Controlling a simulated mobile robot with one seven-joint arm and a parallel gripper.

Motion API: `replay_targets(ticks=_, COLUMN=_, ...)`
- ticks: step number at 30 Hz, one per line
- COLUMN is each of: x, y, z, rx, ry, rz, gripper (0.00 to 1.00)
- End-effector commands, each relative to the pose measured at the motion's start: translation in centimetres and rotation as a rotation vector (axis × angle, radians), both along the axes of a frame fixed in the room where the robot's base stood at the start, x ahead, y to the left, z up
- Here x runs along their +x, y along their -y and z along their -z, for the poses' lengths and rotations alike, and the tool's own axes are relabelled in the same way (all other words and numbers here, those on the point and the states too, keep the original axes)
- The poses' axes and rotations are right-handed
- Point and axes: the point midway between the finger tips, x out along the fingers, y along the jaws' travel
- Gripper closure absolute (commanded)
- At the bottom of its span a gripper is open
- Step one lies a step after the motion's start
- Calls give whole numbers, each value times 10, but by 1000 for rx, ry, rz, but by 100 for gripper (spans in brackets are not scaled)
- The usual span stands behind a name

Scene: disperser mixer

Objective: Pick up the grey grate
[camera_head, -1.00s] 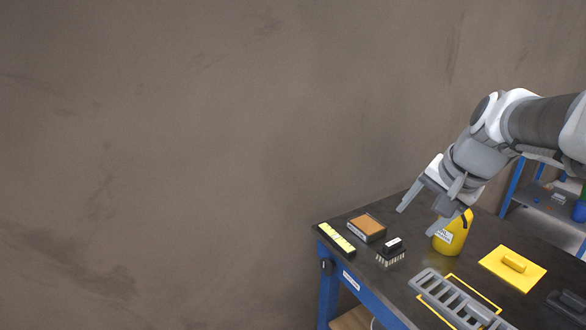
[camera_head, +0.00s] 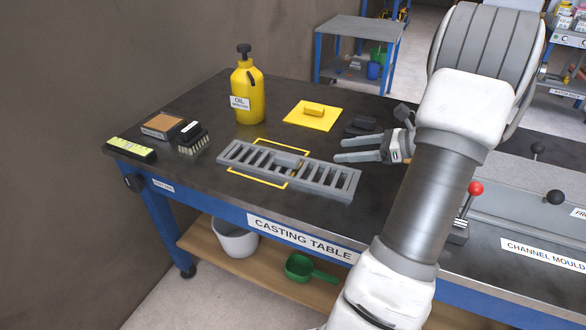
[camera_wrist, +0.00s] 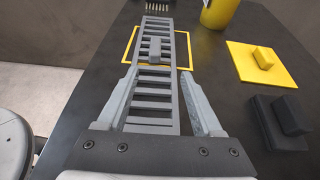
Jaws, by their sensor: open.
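The grey grate (camera_head: 328,179) is a long slatted piece with a raised handle block in its middle. It lies on the dark casting table (camera_head: 215,100), partly over a yellow outlined rectangle (camera_head: 240,178). In the wrist view the grate (camera_wrist: 155,82) runs away from me, with its handle block (camera_wrist: 155,48) beyond the fingertips. My gripper (camera_head: 338,149) is open and empty beside the grate's right part in the head view. In the wrist view my gripper's fingers (camera_wrist: 160,75) appear on either side of the grate's near part. I cannot tell the exact height between them.
A yellow oil bottle (camera_head: 248,92), a yellow float (camera_head: 313,114) and a dark float (camera_head: 360,125) stand behind the grate. A brush (camera_head: 193,138), an orange-topped block (camera_head: 162,126) and a yellow level (camera_head: 131,149) lie left. A channel mould (camera_head: 520,215) with lever knobs is at right.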

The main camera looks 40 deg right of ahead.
Motion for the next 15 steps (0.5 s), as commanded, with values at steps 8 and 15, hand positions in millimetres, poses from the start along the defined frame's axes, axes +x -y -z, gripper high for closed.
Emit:
replay_targets(ticks=8, x=45, y=-31, z=26, rx=1, ry=-1, rz=-5, gripper=32)
replay_targets(ticks=15, x=79, y=-54, z=41, rx=0, ry=-1, rz=-3, gripper=32)
